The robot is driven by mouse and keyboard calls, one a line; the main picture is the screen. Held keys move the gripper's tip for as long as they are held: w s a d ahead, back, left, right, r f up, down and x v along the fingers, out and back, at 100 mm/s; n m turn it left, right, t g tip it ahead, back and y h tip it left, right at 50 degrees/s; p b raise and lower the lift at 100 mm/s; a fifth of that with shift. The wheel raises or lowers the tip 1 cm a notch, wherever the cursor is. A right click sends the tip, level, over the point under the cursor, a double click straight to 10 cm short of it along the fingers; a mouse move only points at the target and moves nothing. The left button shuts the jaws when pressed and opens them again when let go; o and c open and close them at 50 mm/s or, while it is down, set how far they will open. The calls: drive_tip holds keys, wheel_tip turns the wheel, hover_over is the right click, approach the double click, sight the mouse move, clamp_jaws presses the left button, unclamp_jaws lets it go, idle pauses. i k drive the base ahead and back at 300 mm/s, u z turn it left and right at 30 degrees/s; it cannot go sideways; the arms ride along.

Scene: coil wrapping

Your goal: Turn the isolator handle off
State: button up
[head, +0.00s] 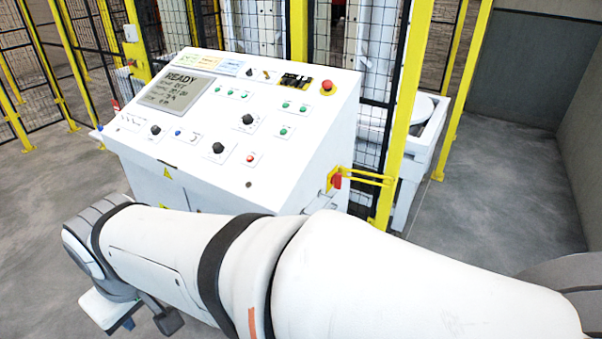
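The isolator handle (337,181) is a small red piece on a yellow plate at the right side of the white control console (210,130), low down near its front edge. My arm passes just below it in the picture, and the lower part of that console side is hidden behind the arm. The handle's exact angle is too small to tell. My gripper (143,312) is at the lower left, beyond the far end of my arm, well away from the handle. Only part of it shows, and whether it is open or shut is unclear.
The console top carries a screen reading READY (180,90), several knobs and buttons, and a red emergency button (327,87). Yellow bars (365,177) stick out beside the handle. A yellow fence post (404,115) stands to their right. Grey floor (500,190) is clear at right.

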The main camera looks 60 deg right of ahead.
sight(336, 179)
drive_tip(key=u, duration=0.05)
drive_tip(key=k, duration=0.5)
drive_tip(key=z, duration=2.05)
drive_tip(key=i, duration=1)
drive_tip(key=u, duration=0.1)
drive_tip(key=k, duration=0.9)
drive_tip(key=z, duration=0.45)
drive_tip(key=i, duration=0.65)
